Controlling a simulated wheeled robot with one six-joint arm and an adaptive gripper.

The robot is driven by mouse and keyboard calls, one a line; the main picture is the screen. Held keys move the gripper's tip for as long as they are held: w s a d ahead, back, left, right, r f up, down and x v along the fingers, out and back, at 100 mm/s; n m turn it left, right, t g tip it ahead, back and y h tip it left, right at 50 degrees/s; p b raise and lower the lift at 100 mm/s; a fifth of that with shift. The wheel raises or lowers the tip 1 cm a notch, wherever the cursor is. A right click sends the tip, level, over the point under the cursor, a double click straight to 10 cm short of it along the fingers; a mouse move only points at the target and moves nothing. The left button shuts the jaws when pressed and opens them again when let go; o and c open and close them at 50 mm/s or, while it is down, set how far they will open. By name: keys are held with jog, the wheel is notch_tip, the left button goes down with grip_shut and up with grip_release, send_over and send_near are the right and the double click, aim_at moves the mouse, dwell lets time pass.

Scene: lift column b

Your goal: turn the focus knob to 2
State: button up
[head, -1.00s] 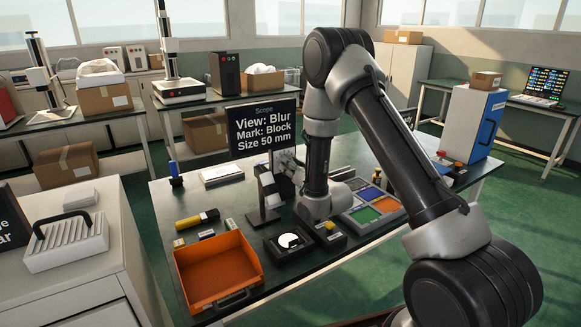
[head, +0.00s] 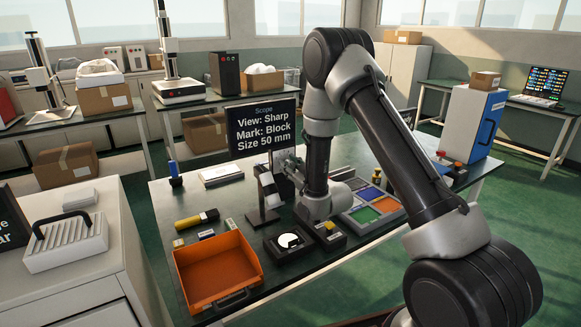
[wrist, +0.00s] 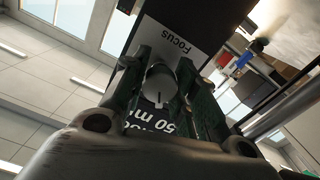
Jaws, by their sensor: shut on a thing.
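The focus knob (wrist: 158,80) is a round grey knob with a dark pointer line, below the white "Focus" label (wrist: 178,40) in the wrist view. My gripper (wrist: 162,86) is shut on it, one finger on each side. No scale numbers are readable around the knob, so I cannot read its setting. In the head view my gripper is mostly hidden behind my arm, near the right part of the scope display (head: 262,124). That display reads "View: Sharp", "Mark: Block", "Size 50 mm". A scope stand (head: 268,195) is just below it.
On the bench are an orange tray (head: 246,244), a black box with a white dial (head: 288,241), a box with a yellow button (head: 330,226) and a colored compartment tray (head: 366,214). A yellow-black torch (head: 197,218) lies left. A blue-white cabinet (head: 474,122) stands right.

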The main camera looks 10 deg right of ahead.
dwell(0.4)
jog(key=o, duration=1.1)
jog(key=shift+c, duration=0.2)
jog(key=v, duration=0.7)
jog(key=shift+s, duration=0.25)
jog(key=shift+w+d+r, duration=0.1)
